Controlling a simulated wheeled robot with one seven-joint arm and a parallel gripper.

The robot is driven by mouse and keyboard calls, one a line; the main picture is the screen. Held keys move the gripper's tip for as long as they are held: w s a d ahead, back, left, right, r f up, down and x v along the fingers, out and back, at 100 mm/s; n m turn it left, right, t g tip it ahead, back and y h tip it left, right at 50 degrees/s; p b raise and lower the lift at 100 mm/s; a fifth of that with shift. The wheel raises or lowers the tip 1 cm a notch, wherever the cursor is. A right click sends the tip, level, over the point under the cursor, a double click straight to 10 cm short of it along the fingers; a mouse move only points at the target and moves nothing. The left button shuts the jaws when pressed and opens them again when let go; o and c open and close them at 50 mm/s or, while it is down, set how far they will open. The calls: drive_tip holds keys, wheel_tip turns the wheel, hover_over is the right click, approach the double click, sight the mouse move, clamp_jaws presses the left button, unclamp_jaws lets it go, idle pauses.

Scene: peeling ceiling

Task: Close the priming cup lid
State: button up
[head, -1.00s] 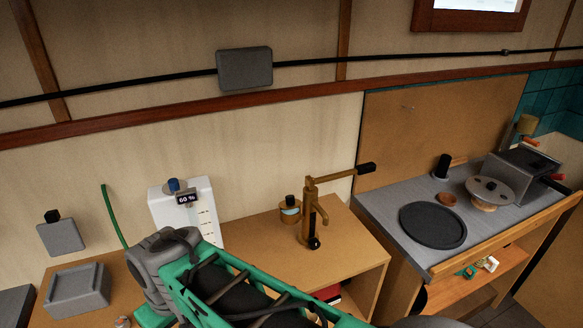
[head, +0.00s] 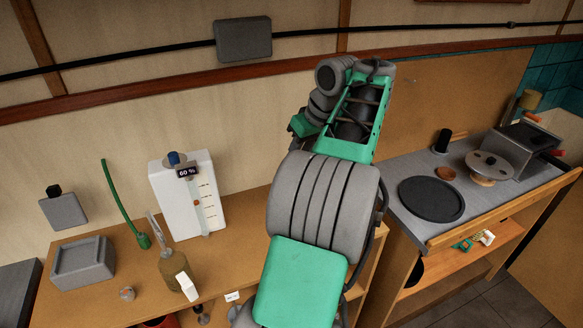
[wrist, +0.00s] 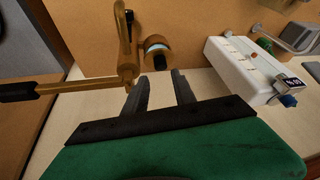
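The priming cup (wrist: 153,42) is a small brass cup with a pale bluish band and a dark knob on the side towards me. It shows in the wrist view, close beside the brass hand pump (wrist: 126,60). I cannot tell how far its lid is open. My gripper (wrist: 160,75) is open and empty, its two dark fingers apart and pointing towards the cup. The knob appears near the gap between the fingertips, with no clear contact. In the head view my arm hides the pump, the cup and my gripper.
The pump's black-ended handle (wrist: 18,92) reaches left in the wrist view. A white tank (head: 168,205) with a 60 % display stands near the cup. A brown bottle (head: 176,268) stands in front of it. A grey counter (head: 400,233) with a dark round plate is on the right.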

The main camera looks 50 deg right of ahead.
drive_tip(key=b+x, duration=0.1)
drive_tip(key=x, duration=0.6)
drive_tip(key=shift+r, duration=0.1)
clamp_jaws()
